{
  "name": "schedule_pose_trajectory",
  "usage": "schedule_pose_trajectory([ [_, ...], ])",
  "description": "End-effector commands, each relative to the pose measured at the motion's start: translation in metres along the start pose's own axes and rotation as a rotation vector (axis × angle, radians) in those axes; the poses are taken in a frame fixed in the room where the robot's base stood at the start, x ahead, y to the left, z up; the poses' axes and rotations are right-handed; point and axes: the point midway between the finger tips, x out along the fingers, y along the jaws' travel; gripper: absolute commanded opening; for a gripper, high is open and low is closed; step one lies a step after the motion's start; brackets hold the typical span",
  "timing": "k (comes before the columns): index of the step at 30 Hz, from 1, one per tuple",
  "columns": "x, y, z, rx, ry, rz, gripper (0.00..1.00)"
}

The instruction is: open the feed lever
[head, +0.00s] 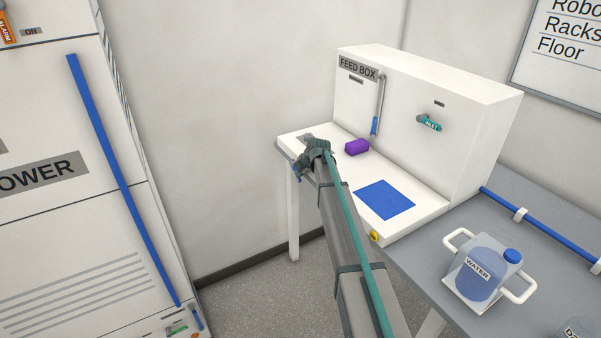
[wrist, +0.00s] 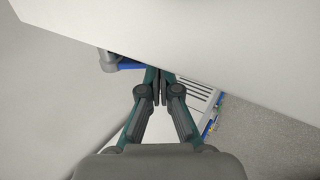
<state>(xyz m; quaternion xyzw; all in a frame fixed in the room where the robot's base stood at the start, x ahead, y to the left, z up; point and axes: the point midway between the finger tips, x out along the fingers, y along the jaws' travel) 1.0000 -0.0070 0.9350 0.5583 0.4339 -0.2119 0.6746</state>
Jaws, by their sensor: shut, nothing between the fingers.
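The feed box (head: 408,85) is a white cabinet on a white base. A thin grey rod with a blue grip (head: 375,126) hangs down its front, below the FEED BOX label. In the wrist view, a grey round part with a short blue bar (wrist: 128,64) shows just left of my fingertips, partly cut off by a white edge. I cannot tell which of these is the feed lever. My gripper (wrist: 159,82) is shut and empty, close to that bar; contact is unclear. In the head view my gripper (head: 302,166) is at the left end of the white base, partly hidden.
A purple block (head: 357,147) and a blue square (head: 385,200) are on the base. A teal inlet valve (head: 429,122) is on the box front. A water jug (head: 482,274) stands on the grey bench at right. A tall white cabinet (head: 60,110) stands at left.

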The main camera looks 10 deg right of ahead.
Motion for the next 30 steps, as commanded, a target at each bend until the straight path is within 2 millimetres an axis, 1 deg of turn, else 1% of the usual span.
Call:
schedule_pose_trajectory([
  [8, 0.004, -0.003, 0.0, 0.0, 0.0, 0.021, 0.0],
  [19, 0.016, -0.011, 0.0, -0.001, -0.001, 0.128, 0.0],
  [25, 0.025, -0.013, 0.0, 0.0, -0.001, 0.128, 0.0],
  [30, 0.024, -0.011, 0.0, 0.0, 0.0, 0.128, 0.0],
])
